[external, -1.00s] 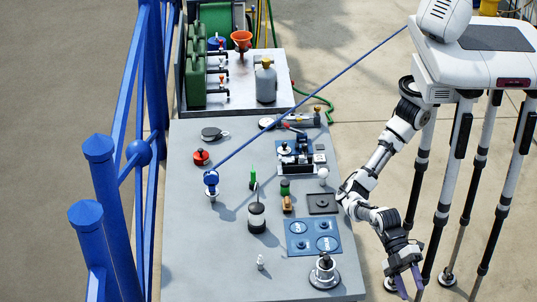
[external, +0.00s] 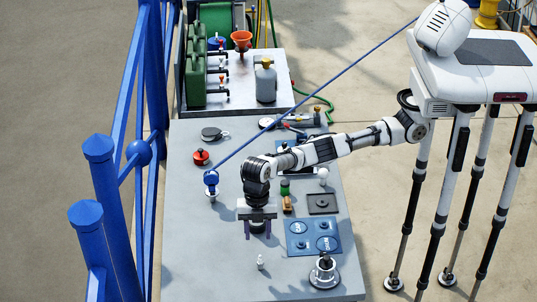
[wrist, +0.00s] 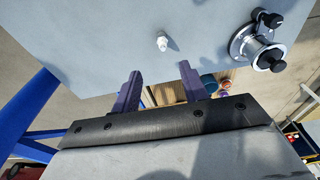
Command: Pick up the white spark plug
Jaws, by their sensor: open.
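The white spark plug (external: 261,262) stands upright on the grey table near its front edge in the external view. It also shows in the wrist view (wrist: 162,42), above and between the two purple fingers. My gripper (external: 258,234) is open and empty, pointing down over the table, behind the spark plug in the external view. In the wrist view my gripper (wrist: 160,82) has its fingers apart, and nothing is between them. The fingers do not touch the spark plug.
A metal fitting with a black knob (external: 324,271) stands to the spark plug's right, and it also shows in the wrist view (wrist: 262,48). A blue panel (external: 313,236) lies behind it. The table (external: 205,270) is clear left of the plug. Blue railing (external: 108,190) runs along the left.

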